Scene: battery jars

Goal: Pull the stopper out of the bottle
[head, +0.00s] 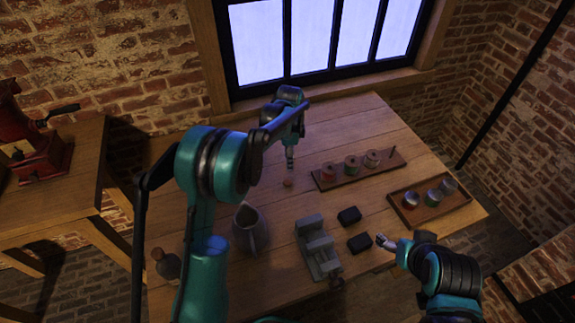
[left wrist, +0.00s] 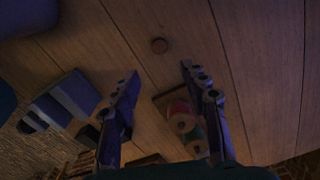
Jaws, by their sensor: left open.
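A small dark bottle (head: 168,266) stands at the near left of the wooden table, partly hidden by my left arm. The left gripper (left wrist: 160,72) is open and empty. My right gripper (head: 384,242) is low over the right front of the table; its opening is unclear.
A grey jug (head: 250,228) and a grey metal vise (head: 318,248) stand at the front middle, with two black blocks (head: 350,216) beside the vise. A spool rack (head: 328,182) and a tray of jars (head: 447,208) lie right. The back left tabletop is clear.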

